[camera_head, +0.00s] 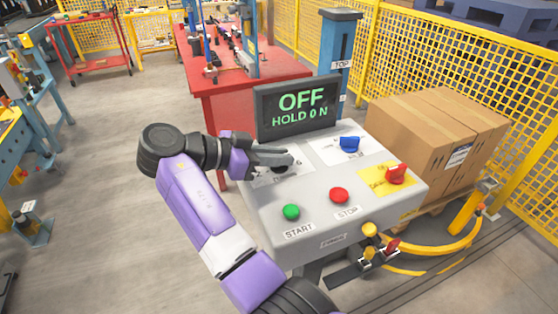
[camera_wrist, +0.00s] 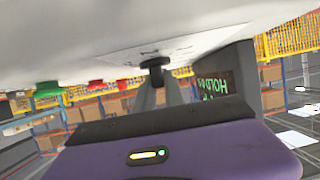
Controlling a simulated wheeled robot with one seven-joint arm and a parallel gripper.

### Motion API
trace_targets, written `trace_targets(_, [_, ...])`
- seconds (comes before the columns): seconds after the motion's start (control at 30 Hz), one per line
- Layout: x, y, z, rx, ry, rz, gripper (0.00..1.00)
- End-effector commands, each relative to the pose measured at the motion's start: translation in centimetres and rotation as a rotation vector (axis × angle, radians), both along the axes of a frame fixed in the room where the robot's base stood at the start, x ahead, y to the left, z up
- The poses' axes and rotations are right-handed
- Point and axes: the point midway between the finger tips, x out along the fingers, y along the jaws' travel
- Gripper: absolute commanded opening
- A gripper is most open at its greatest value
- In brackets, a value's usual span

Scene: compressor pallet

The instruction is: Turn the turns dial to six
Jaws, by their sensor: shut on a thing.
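The turns dial (camera_wrist: 154,66) is a black knob on the top left of the grey control panel (camera_head: 330,218). In the head view my gripper (camera_head: 286,161) reaches in from the left and mostly covers the dial and its label. In the wrist view the fingers stand on both sides of the knob, and my gripper is shut on it. The dial's pointer and numbers cannot be read. The display (camera_head: 298,106) behind the panel reads "OFF" and "HOLD 0 N" in green.
The panel also carries a blue knob (camera_head: 349,144), a red switch (camera_head: 396,174) on a yellow plate, a green START button (camera_head: 291,212) and a red STOP button (camera_head: 339,195). Cardboard boxes (camera_head: 432,140) stand at the right. A red table (camera_head: 205,80) is behind.

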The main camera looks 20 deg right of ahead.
Motion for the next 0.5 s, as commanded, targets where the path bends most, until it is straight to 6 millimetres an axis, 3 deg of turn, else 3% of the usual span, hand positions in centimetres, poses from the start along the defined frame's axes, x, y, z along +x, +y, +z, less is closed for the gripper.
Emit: trace_targets(0.5, [-0.07, -0.03, -0.2, 0.002, 0.004, -0.072, 0.0])
